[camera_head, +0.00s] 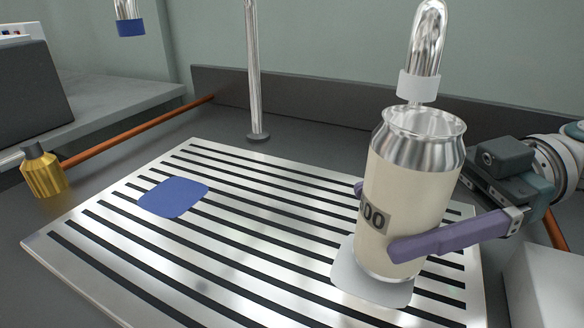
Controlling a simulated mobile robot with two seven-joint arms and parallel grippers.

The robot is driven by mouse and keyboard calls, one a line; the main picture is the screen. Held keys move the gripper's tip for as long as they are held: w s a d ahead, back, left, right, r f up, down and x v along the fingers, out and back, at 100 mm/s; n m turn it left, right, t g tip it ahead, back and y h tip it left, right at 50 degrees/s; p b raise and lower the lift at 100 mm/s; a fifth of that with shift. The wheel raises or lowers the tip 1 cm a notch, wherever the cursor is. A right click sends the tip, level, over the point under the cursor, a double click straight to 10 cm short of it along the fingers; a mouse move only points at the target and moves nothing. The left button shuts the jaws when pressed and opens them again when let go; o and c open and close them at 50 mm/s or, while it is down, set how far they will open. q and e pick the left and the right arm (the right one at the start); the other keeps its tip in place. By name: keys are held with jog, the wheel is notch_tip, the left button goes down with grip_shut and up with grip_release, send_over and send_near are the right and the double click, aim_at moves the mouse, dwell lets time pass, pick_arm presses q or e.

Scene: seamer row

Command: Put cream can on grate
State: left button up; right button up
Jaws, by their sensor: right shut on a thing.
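The cream can (412,190) is upright, with an open silver top and dark lettering on its side. It is over the white patch (345,278) on the right part of the striped metal grate (95,262). I cannot tell whether its base touches the patch. My right gripper (385,220) comes in from the right and is shut on the can, with one purple finger across its front and the other mostly hidden behind it. A chrome spout with a white collar (419,87) hangs just above the can's mouth. My left gripper is not in view.
A blue patch (173,197) lies bare on the grate's left part, and a blue-collared spout (130,27) hangs at the upper left. A chrome post (255,80) stands behind the grate. A brass fitting (43,172) and a copper pipe (140,132) are at the left.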

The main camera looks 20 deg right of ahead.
jog(key=shift+w+a+f, duration=0.15)
jog(key=shift+a+f, duration=0.4)
jog(key=shift+f, duration=0.05)
